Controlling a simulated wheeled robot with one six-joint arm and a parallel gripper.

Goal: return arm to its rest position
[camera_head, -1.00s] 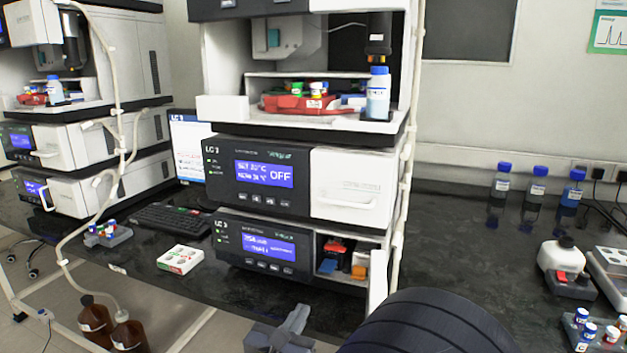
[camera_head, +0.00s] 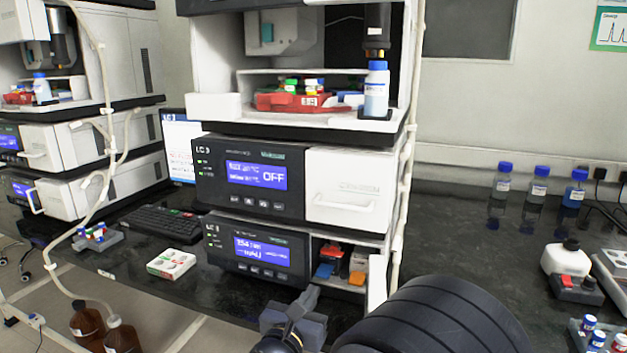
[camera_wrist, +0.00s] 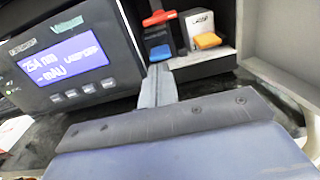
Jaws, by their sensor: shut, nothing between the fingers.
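My gripper (camera_head: 309,296) is shut and empty at the bottom middle of the head view, in front of the open lower bay of the LC 3 stack (camera_head: 248,182). In the wrist view, my gripper (camera_wrist: 158,74) shows as closed grey fingers pointing toward that bay, and nothing is held. My black arm link fills the bottom right of the head view. Whether the fingertips are inside the bay or just in front of it is hard to tell.
The open bay holds a blue block (camera_wrist: 159,52), an orange block (camera_wrist: 207,41) and a red-topped item (camera_wrist: 160,18). Its white door (camera_head: 377,285) stands open beside my arm. A white box (camera_head: 171,263) lies left on the dark bench. Blue-capped bottles (camera_head: 534,199) stand at right.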

